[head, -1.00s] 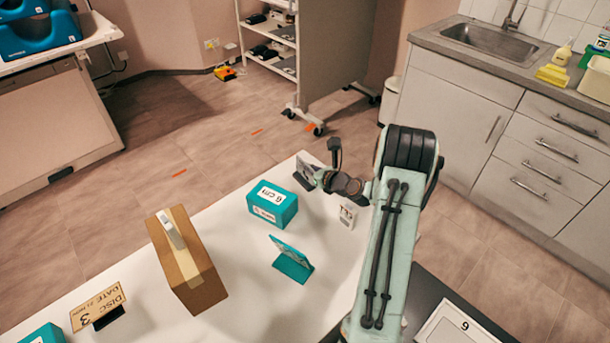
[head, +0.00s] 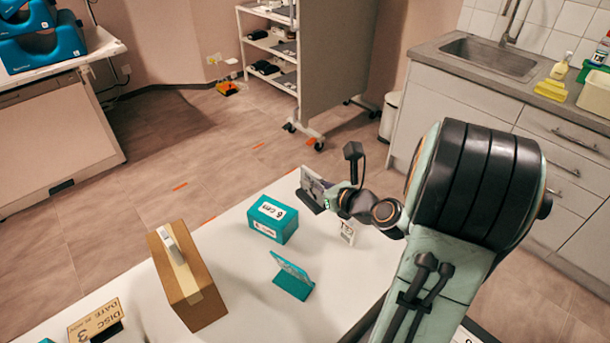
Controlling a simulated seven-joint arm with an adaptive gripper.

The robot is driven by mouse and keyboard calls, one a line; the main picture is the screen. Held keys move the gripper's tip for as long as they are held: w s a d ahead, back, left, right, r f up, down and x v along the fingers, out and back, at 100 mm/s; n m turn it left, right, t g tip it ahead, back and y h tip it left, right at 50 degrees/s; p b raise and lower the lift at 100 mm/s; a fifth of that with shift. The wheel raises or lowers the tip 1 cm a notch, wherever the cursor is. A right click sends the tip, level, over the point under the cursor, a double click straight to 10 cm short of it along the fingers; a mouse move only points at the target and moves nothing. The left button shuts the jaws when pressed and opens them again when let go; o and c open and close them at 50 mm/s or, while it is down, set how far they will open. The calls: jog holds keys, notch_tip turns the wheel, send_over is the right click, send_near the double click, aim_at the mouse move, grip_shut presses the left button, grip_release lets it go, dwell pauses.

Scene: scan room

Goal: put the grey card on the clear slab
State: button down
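My gripper (head: 328,198) is at the far right end of the white table, seen small and mostly from behind. A small greyish upright panel (head: 312,181) shows just left of it, with a dark strip at its foot. I cannot tell whether this panel is the grey card, or whether my gripper touches it. My gripper's fingers are too small and hidden to read as open or shut. I cannot pick out the clear slab with certainty; my arm covers the table's right side.
On the white table (head: 235,300) stand a teal "6 cm" box (head: 265,225), a teal stand with a tilted panel (head: 292,284), a brown carton (head: 180,275), a "DISC" cardboard sign (head: 95,318) and a small white lettered card (head: 347,232). Bare tabletop lies between them.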

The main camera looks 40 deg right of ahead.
jog(key=shift+s+a+r, duration=0.3)
jog(key=shift+s+a, duration=0.15)
jog(key=shift+s, duration=0.1)
jog(key=shift+f, duration=0.2)
jog(key=w+a+r+n+y, duration=0.15)
jog(key=w+a, duration=0.25)
jog(key=w, duration=0.4)
jog(key=w+a+n+y, duration=0.3)
jog(key=w+a, duration=0.1)
jog(key=w, duration=0.4)
jog(key=w+a+r+n+g+y, duration=0.1)
jog(key=w+a+n+g+y, duration=0.2)
jog(key=a, duration=0.9)
jog(key=w+a+r+n+y, duration=0.1)
jog(key=w+a+n+y, duration=0.2)
jog(key=a, duration=1)
jog(key=s+a+n+g+y, duration=0.2)
jog(key=s+a+g, duration=0.1)
jog(key=a, duration=0.9)
jog(key=s+a+n+g+y, duration=0.1)
jog(key=s+a+n+g, duration=0.15)
jog(key=a, duration=0.95)
jog(key=s+a+f+n+g+y, duration=0.15)
jog(key=s+a+n+g, duration=0.3)
jog(key=s+a, duration=1.1)
jog(key=f, duration=0.4)
jog(key=s+f, duration=0.1)
jog(key=shift+f, duration=2.65)
